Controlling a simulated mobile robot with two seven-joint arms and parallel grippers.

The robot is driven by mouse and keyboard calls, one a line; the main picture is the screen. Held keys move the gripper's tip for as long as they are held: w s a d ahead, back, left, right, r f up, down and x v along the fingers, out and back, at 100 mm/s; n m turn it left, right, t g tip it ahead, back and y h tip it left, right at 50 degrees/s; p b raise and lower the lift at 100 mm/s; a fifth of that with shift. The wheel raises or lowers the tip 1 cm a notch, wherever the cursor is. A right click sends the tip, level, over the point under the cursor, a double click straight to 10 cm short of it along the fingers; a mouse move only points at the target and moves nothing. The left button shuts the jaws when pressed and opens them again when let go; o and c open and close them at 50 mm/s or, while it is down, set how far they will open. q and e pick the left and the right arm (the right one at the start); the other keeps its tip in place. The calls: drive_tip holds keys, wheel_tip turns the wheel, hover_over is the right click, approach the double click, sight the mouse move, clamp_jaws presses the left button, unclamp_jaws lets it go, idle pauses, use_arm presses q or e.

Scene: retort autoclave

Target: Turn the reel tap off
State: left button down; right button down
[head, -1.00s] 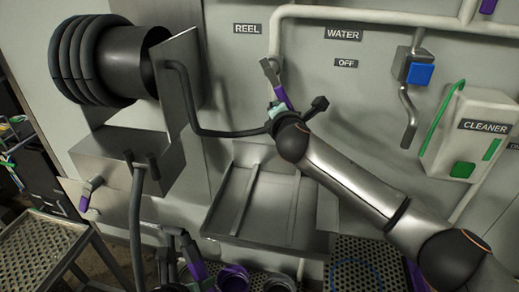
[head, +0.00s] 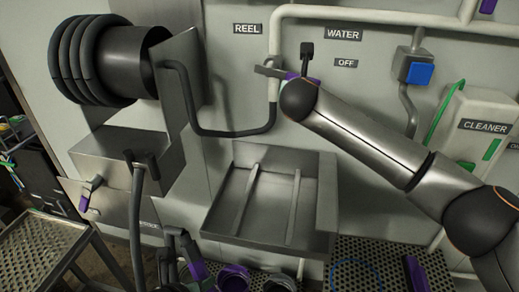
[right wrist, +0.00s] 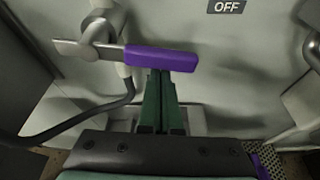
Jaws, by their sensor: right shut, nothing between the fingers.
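The reel tap (head: 268,71) sits on the white wall pipe below the REEL label, with a flat metal lever and a purple handle. In the right wrist view, the purple handle (right wrist: 162,60) lies nearly level, pointing right from the pipe. My right gripper (right wrist: 158,103) is shut, its green fingers together with nothing between them. Their tips are just under the purple handle, at or very near its lower edge. In the head view my right wrist hides the fingers and part of the handle.
A black hose (head: 235,134) runs from the reel (head: 125,62) to the pipe by the tap. A metal sink (head: 270,205) is below. A blue box (head: 419,73) and the cleaner unit (head: 478,130) are on the wall to the right.

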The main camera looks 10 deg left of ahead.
use_arm(q)
drive_tip(key=shift+r, duration=0.1)
use_arm(e)
drive_tip(key=shift+d+r, duration=0.15)
drive_tip(key=shift+r, duration=0.6)
wheel_tip(320, 180, down, 4)
drive_tip(key=v, duration=1)
